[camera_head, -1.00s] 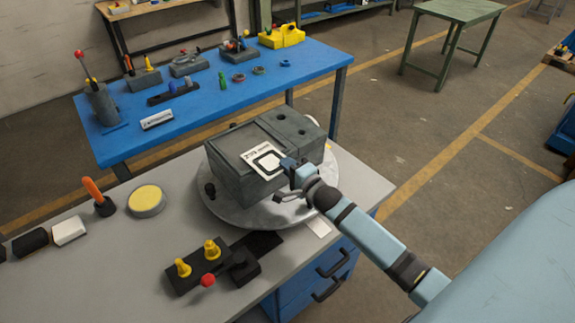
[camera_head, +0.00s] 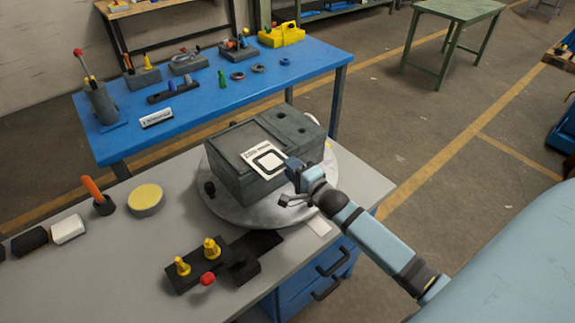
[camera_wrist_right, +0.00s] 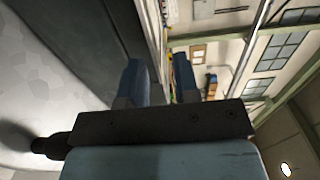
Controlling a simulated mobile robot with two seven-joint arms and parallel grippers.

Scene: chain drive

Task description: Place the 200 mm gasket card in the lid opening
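The gasket card (camera_head: 251,157), white with a black square outline, lies on the front right part of the grey housing (camera_head: 232,182), at the near edge of its top. The recessed panel in the housing top, which looks like the lid opening (camera_head: 247,138), is partly covered by the card. I cannot tell whether the card lies flat in it. My right gripper (camera_head: 289,164) is at the card's right corner. In the right wrist view my right gripper (camera_wrist_right: 160,82) has its fingers apart, with no clear grip on anything. My left gripper is out of view.
The housing stands on a round metal turntable (camera_head: 226,210) on the grey bench. A black fixture with yellow knobs (camera_head: 198,262) is in front. A yellow-topped disc (camera_head: 146,198) and an orange-handled tool (camera_head: 95,190) stand left. A blue table (camera_head: 200,104) is behind.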

